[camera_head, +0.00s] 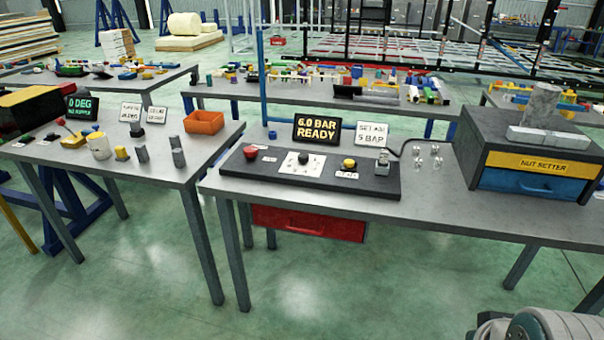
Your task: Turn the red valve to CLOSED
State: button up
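No thing labelled as a valve can be made out. A red round knob (251,152) sits at the left end of a dark control panel (226,167) on the middle table; I cannot tell whether it is the red valve. A white plate with a black knob (303,158) is to its right, then a yellow knob (349,163). No CLOSED marking is readable. A rounded grey and teal part of my arm shows at the lower right corner, well apart from the panel. My gripper is not in view.
A display reading "6.0 BAR READY" (317,130) and a "SET AIR 5 BAR" sign (371,135) stand behind the panel. A "NUT SETTER" box (527,163) stands at right. A left table (165,168) carries an orange bin (204,121). The green floor in front is clear.

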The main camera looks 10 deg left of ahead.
aim_at(250, 152)
jog(key=i+j, duration=0.4)
jog(key=j, duration=0.15)
jog(key=i+j, duration=0.35)
jog(key=j, duration=0.2)
jog(key=i+j, duration=0.4)
jog(key=j, duration=0.15)
jog(key=i+j, duration=0.4)
jog(key=j, duration=0.15)
jog(key=j+u, duration=0.05)
